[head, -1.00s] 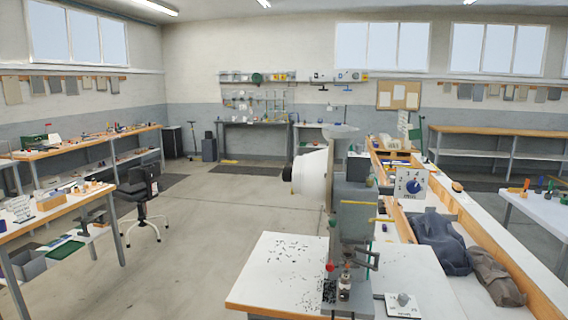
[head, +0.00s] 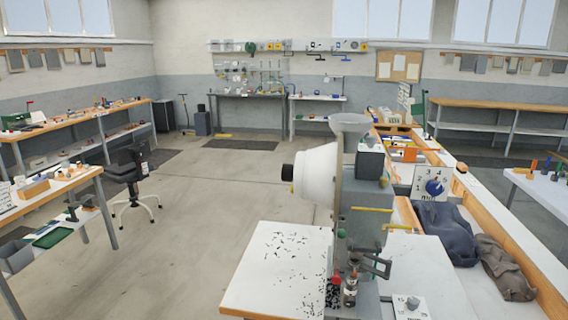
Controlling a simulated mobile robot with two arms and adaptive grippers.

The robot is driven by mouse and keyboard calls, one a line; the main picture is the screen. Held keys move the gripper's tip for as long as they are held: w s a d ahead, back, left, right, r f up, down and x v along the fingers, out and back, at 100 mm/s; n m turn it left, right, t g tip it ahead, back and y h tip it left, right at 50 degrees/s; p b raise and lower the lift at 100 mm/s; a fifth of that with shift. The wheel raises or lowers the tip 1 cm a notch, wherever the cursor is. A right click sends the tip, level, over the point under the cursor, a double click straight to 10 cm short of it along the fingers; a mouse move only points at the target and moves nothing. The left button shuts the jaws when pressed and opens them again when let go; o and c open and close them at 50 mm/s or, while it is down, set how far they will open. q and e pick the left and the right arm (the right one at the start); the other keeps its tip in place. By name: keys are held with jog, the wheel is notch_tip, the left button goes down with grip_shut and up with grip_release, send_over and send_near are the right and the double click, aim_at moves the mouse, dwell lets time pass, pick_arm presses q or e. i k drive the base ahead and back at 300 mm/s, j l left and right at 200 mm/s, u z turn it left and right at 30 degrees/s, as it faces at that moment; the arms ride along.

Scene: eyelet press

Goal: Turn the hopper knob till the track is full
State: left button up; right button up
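The eyelet press (head: 366,205) is a grey machine on a white-topped bench (head: 262,258). A white drum-shaped hopper (head: 317,174) sits on its left side, with a black knob (head: 287,172) at the drum's left end. A grey funnel (head: 350,124) is on top. A narrow pale strip (head: 337,195), perhaps the track, runs down beside the drum; I cannot tell how full it is. Neither of my grippers is in view.
Small dark bits lie scattered on the bench left of the press. A white plate with a grey knob (head: 412,305) lies front right. The floor at left is open; a chair (head: 130,178) stands there.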

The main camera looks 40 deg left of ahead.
aim_at(286, 169)
jog(key=j, duration=0.55)
jog(key=k+j+z, duration=0.15)
jog(key=j, duration=0.9)
jog(key=k+j, duration=0.15)
jog(key=j, duration=0.2)
jog(key=k+j+z, duration=0.1)
jog(key=j, duration=0.25)
jog(key=k+j, duration=0.25)
jog(key=k+j+z, duration=0.15)
jog(key=j, duration=0.3)
